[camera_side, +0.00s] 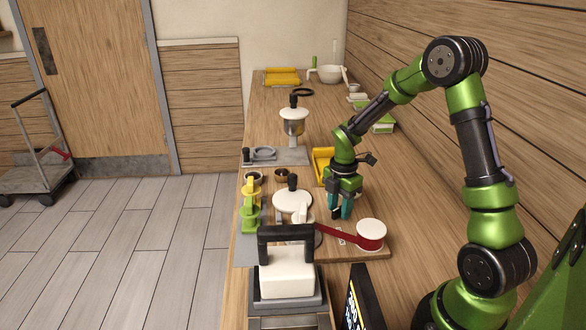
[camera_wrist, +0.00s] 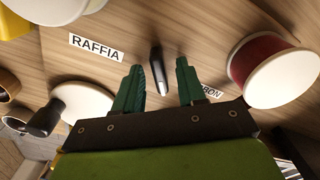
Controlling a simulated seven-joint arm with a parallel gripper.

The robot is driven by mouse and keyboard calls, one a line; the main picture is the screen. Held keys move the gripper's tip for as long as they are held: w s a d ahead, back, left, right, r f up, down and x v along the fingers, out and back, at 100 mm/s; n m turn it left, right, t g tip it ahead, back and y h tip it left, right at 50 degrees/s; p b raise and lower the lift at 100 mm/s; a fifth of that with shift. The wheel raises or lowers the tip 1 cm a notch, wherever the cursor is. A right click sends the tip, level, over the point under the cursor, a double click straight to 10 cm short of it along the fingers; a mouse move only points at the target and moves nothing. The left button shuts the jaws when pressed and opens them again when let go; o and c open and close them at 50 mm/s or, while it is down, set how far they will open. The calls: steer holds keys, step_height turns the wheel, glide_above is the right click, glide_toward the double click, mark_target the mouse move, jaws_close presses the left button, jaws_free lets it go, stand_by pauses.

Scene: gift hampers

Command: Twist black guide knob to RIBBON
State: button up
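The black guide knob (camera_wrist: 158,72) shows in the wrist view as a narrow dark bar with a paler grey end, standing on the wooden board. A white RAFFIA label (camera_wrist: 96,47) lies to its left. In the side view my gripper (camera_side: 341,213) points down close above the board, and the knob is hidden there.
A white-flanged spool of red ribbon (camera_wrist: 275,68) stands close right of the fingers; its red strip (camera_side: 337,233) runs left in the side view. A white disc with a black handle (camera_wrist: 80,108) is close on the left.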

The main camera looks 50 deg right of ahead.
mark_target(339, 207)
steer(key=shift+r, duration=0.1)
stand_by(0.4)
steer(key=shift+r, duration=3.4)
